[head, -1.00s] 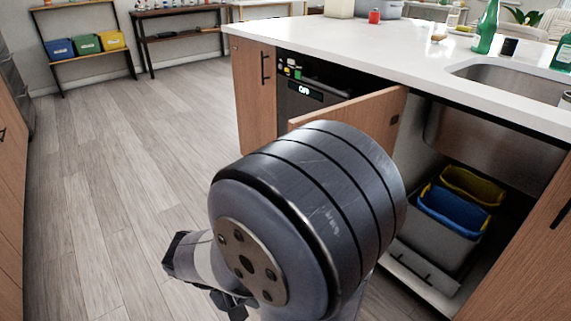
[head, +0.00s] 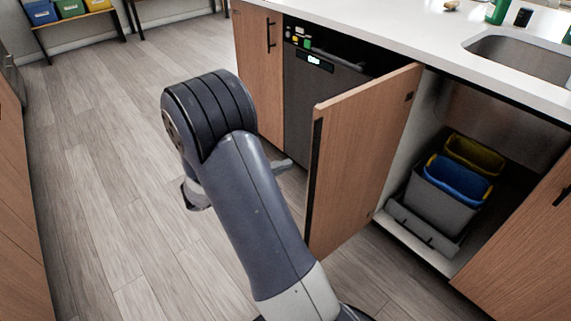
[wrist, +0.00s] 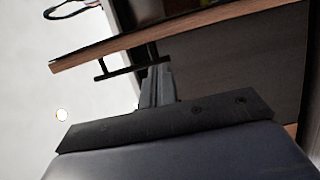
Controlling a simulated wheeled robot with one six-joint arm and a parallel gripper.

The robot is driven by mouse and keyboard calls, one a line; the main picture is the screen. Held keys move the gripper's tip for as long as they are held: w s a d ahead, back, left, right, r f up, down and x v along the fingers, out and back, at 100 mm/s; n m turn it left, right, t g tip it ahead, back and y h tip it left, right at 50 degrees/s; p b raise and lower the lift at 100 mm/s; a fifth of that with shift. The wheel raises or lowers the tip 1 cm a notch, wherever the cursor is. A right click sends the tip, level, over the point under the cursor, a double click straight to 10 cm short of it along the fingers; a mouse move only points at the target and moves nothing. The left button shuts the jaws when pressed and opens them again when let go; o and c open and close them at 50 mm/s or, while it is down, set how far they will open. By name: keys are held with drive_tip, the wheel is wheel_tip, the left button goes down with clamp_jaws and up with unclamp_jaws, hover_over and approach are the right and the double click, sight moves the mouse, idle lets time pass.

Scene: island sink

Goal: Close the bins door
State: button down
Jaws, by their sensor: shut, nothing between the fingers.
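The bins door (head: 365,150) is a wooden panel that stands open from the island, to the left of the bin compartment, in the head view. The bins (head: 445,200), grey with blue and yellow liners, show inside the open compartment. My gripper (head: 284,164) is partly hidden behind my arm, on the outer, left side of the door, and its tip points toward it. In the wrist view my shut, empty gripper (wrist: 157,85) is close to a black bar handle (wrist: 133,68) by a wood-edged panel. I cannot tell whether they touch.
A dark dishwasher (head: 325,95) sits behind the door, with a wooden cabinet (head: 257,65) left of it. The white countertop (head: 420,30) and sink (head: 520,55) are above. The wooden floor (head: 110,180) on the left is clear.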

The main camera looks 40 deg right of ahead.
drive_tip(key=s+d, duration=0.1)
drive_tip(key=d, duration=0.6)
drive_tip(key=shift+s+d+b, duration=0.3)
drive_tip(key=shift+b, duration=0.15)
